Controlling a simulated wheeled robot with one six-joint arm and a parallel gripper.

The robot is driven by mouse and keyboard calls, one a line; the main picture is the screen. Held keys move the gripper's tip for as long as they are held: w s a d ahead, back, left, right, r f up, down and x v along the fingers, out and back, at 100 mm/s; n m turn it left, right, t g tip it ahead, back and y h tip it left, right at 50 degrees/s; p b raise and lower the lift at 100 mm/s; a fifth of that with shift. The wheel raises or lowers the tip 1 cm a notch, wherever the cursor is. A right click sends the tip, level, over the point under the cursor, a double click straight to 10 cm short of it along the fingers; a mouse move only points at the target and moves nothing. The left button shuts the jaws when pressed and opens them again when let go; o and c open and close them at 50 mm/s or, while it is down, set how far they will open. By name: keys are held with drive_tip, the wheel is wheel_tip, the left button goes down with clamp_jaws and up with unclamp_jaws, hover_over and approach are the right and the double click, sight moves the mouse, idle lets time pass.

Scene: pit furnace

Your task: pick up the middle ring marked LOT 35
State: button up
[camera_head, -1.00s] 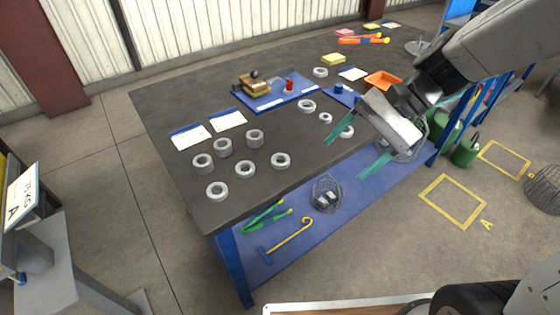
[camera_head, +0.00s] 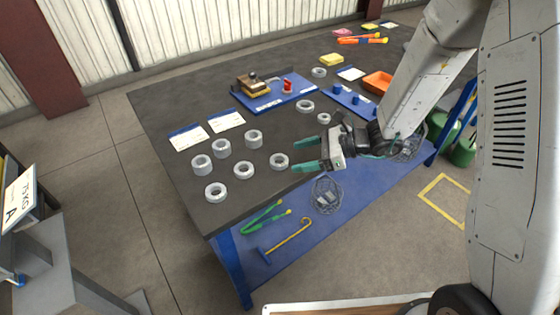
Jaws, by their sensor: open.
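Grey metal rings stand in two rows of three at the near left of the dark table. The row nearer the table edge has a left ring (camera_head: 215,192), a middle ring (camera_head: 243,170) and a right ring (camera_head: 279,162). The row behind has taller rings: left (camera_head: 202,165), middle (camera_head: 221,149) and right (camera_head: 254,139). No lot mark is legible, so I cannot tell which middle ring is LOT 35. My gripper (camera_head: 296,154) is open and empty, its green-tipped fingers pointing left, close to the front row's right ring. Whether they touch it is unclear.
Two white cards (camera_head: 188,138) (camera_head: 226,122) lie behind the rings. A blue board (camera_head: 275,96) with a brass-coloured fixture is farther back. Other rings (camera_head: 305,106) (camera_head: 324,118) lie right of it. An orange tray (camera_head: 377,82) is at the right.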

sight(288, 160)
drive_tip(key=x, duration=0.4)
drive_tip(key=shift+a, duration=0.2)
drive_tip(key=c, duration=1.2)
drive_tip(key=shift+o, duration=0.2)
